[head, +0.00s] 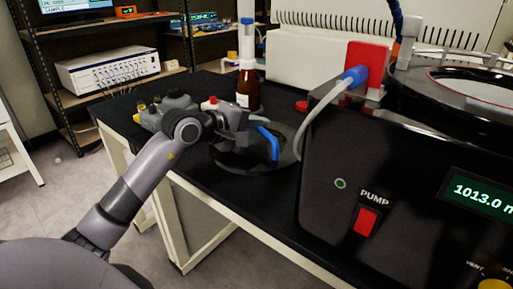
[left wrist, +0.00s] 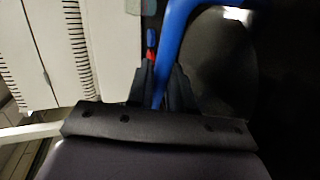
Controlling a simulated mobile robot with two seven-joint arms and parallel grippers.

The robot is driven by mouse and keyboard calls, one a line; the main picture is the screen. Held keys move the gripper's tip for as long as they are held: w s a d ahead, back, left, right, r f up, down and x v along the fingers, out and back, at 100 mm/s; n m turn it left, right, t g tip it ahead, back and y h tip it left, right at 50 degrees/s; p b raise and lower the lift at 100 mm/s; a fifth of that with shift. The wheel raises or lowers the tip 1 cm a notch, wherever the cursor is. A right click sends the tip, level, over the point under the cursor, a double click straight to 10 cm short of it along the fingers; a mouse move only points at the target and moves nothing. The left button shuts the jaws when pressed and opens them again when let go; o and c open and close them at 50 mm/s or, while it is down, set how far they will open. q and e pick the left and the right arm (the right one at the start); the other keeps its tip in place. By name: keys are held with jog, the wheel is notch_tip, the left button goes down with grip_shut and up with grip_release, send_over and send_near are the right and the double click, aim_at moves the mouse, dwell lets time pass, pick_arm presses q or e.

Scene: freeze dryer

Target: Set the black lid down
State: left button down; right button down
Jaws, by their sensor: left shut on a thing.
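The black lid (head: 237,163) is a round dark disc with a bent blue handle (head: 272,146). It is at the bench top, left of the black freeze dryer (head: 325,185). I cannot tell whether it rests on the bench or hangs just above it. My left gripper (head: 254,138) is shut on the blue handle. In the left wrist view the handle (left wrist: 174,40) runs between the fingers of the gripper (left wrist: 160,95), and the dark lid (left wrist: 215,60) fills the right. My right gripper is not in view.
A brown bottle (head: 247,90) stands behind the lid. A grey item with coloured knobs (head: 165,112) sits at the bench's left. A clear hose (head: 310,120) with a blue connector curves down beside the dryer. The bench's front edge (head: 255,228) is close to the lid.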

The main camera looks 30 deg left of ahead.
aim_at(254, 142)
pick_arm(q)
jog(key=shift+f, duration=2.5)
jog(key=shift+f+b, duration=0.1)
jog(key=shift+b, duration=0.3)
jog(key=c, duration=1)
grip_release()
jog(key=shift+f, duration=0.1)
jog(key=shift+r, duration=0.2)
jog(key=shift+s+a, duration=0.1)
jog(key=shift+s, duration=0.25)
jog(key=v, duration=1.1)
jog(key=shift+s+r+b, duration=0.1)
jog(key=shift+s+b, duration=0.05)
jog(key=shift+b, duration=0.2)
